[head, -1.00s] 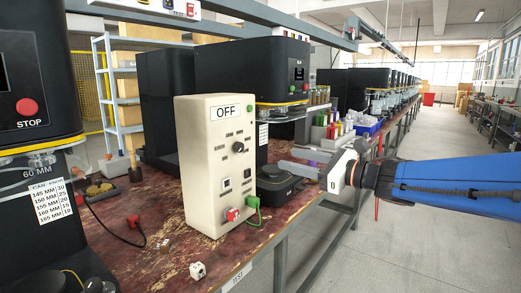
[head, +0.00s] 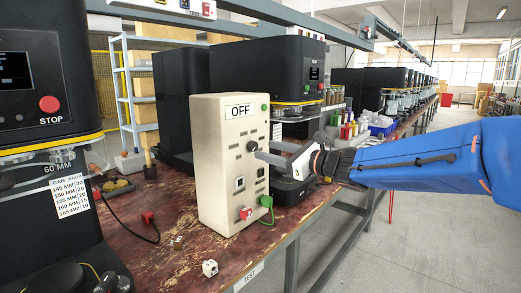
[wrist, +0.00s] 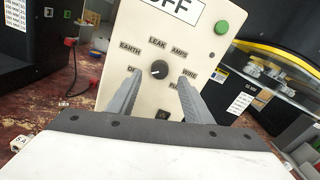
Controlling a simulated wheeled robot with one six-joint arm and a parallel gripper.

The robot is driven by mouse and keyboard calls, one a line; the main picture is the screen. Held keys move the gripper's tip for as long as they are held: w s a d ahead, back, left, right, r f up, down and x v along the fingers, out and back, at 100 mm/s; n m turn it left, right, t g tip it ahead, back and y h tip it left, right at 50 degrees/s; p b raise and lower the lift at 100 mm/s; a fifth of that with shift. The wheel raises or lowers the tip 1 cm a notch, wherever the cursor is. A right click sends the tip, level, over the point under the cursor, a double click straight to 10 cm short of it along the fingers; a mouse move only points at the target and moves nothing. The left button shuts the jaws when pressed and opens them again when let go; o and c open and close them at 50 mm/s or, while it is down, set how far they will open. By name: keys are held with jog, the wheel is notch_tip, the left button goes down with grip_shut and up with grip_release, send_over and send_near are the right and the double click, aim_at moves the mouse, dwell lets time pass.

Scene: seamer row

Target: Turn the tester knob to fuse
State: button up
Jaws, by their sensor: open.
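The tester (head: 222,170) is an upright cream box on the worn red bench, with an OFF label at its top. Its dark round knob (head: 252,146) is on the front face. In the wrist view the knob (wrist: 159,69) has a pale pointer mark and printed words around it, including EARTH, LEAK, AMPS and WIRE; the lower labels are partly hidden by my fingers. My gripper (head: 272,153) is open in front of the face. In the wrist view its two grey fingers (wrist: 156,88) stand left and right of the knob, apart from it.
A red plug (head: 245,212) and a green plug (head: 266,201) sit low on the tester. A small white cube (head: 210,268) lies near the bench's front edge. Black seamer machines (head: 45,95) stand left and behind. The aisle at right is clear.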

aim_at(255, 147)
jog(key=shift+x, duration=2.05)
jog(key=c, duration=1.1)
